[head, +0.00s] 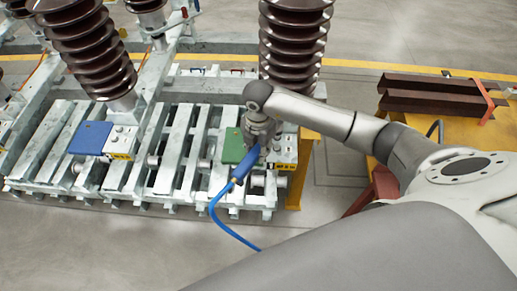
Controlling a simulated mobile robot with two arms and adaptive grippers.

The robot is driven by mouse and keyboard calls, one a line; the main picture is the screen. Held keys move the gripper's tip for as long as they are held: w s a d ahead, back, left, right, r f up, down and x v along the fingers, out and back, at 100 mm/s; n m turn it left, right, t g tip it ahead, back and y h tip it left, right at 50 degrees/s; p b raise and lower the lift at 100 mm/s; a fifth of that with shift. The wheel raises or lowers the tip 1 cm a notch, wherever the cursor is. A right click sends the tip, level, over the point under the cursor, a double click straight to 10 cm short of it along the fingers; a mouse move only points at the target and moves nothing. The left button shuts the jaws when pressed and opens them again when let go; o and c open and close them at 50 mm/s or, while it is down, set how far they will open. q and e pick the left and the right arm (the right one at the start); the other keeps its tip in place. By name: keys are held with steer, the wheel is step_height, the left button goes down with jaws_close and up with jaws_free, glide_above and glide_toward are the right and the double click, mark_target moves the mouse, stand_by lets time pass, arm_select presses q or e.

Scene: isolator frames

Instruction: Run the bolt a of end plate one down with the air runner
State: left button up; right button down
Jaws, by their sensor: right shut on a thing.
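A blue air runner (244,166) with a dark lower end hangs at a slant below my right gripper (261,143). The right gripper is shut on it, above the right end of the galvanized frame. A blue hose (222,221) runs from the runner down towards the bottom middle. A light end plate (286,145) with a yellow label sits just right of the gripper, under the right insulator column. The gripper and runner partly cover this area. I cannot make out bolt a or tell whether the runner touches anything. My left gripper is not in view.
A green mat (232,147) lies left of the gripper, and a blue mat (90,138) farther left beside another labelled plate (121,142). Brown ribbed insulators (294,40) rise behind. Dark steel beams (432,98) lie on a yellow table at right. Front floor is clear.

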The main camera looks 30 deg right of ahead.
steer(key=shift+r+p, duration=1.3)
steer(key=shift+r, duration=0.7)
steer(key=shift+f, duration=0.1)
